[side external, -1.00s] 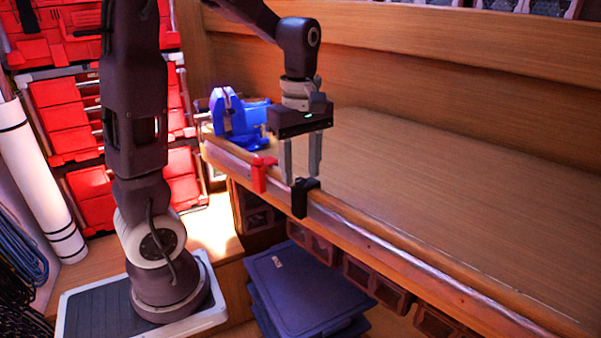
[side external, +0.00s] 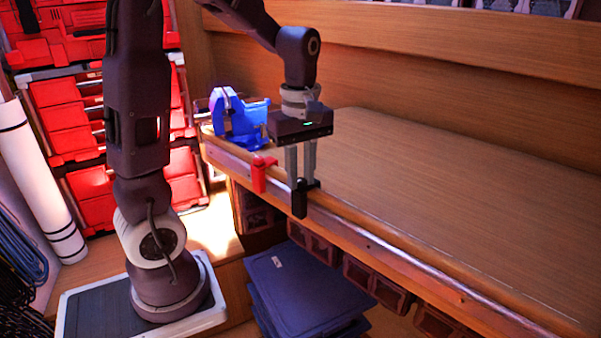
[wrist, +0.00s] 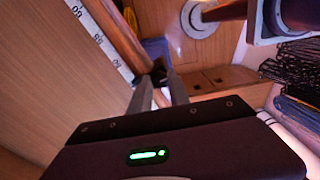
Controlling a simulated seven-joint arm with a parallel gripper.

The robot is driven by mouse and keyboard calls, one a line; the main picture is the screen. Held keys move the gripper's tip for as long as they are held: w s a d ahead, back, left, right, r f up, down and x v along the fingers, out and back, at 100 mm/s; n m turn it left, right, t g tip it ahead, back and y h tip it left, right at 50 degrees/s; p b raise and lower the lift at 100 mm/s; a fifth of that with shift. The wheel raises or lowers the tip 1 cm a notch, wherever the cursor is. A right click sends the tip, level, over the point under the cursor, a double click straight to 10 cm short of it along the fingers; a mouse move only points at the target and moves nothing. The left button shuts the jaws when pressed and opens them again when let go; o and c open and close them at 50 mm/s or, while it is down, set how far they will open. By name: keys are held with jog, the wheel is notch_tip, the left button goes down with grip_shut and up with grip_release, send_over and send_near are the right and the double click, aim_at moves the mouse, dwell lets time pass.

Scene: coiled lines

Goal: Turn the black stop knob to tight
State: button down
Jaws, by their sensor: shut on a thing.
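The black stop (side external: 299,203) sits on the metal rail along the workbench's front edge. My gripper (side external: 301,181) points straight down over it, its fingertips at the stop's top. The fingers are shut on the black stop knob, which is mostly hidden between them; its angle cannot be read. In the wrist view, my gripper (wrist: 160,82) has a dark piece of the black stop (wrist: 158,72) at its fingertips. A red stop (side external: 263,175) sits on the same rail, just left of the black one and apart from my fingers.
A blue vise (side external: 238,118) stands at the bench's left end, behind the red stop. The wooden benchtop (side external: 430,180) is clear to the right. Blue lidded bins (side external: 300,290) stand below the front edge. A numbered scale (wrist: 98,38) shows in the wrist view.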

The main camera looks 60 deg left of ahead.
jog(key=m, duration=0.4)
jog(key=shift+m, duration=0.3)
jog(key=m, duration=0.4)
jog(key=shift+m, duration=0.3)
jog(key=m, duration=0.4)
jog(key=shift+m, duration=2)
jog(key=c, duration=1.2)
grip_release()
jog(key=shift+c, duration=0.2)
